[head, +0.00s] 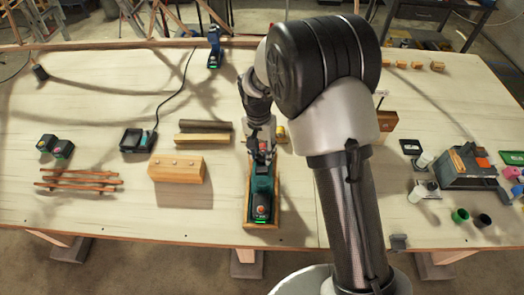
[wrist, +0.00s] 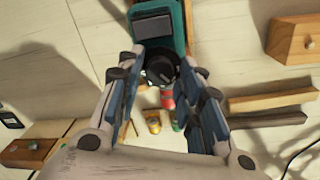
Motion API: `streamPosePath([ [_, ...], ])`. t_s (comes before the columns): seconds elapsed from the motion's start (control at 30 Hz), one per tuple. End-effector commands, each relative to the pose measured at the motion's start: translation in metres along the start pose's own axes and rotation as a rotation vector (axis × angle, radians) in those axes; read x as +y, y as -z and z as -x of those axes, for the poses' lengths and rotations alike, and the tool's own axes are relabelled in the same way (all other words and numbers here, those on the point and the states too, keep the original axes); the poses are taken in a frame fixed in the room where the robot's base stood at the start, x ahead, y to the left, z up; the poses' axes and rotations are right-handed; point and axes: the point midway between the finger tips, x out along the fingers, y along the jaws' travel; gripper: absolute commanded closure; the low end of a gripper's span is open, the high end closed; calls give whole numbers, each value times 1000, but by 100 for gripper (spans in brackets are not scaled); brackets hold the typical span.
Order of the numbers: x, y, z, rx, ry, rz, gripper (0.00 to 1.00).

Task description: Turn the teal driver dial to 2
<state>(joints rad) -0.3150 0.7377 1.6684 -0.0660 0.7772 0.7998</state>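The teal driver (head: 262,185) lies in a narrow wooden tray (head: 277,222) near the front middle of the bench, its black battery end toward the front edge. In the wrist view the teal driver (wrist: 175,42) fills the top, with its round black dial (wrist: 160,69) at the near end. My gripper (wrist: 163,65) has its two fingers on either side of the dial, apart, and looks open with nothing held. In the head view my gripper (head: 262,155) is over the rear end of the driver, and my arm hides part of it. The dial's numbers are not readable.
A wooden block (head: 177,169) and two bars (head: 204,133) lie left of the tray. Further left are a charger (head: 137,139), two batteries (head: 54,146) and thin laths (head: 80,181). A blue tool (head: 214,47) stands behind. A grey box (head: 467,167) and cups are right.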

Motion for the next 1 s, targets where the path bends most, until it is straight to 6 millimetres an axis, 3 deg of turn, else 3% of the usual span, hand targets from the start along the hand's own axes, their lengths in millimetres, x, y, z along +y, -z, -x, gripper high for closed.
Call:
streamPosePath([
  [0.13,0,0,0,-1,-1,0,55],
  [0.53,0,0,9,-1,0,0,55],
  [1.0,0,0,100,1,1,0,55],
])
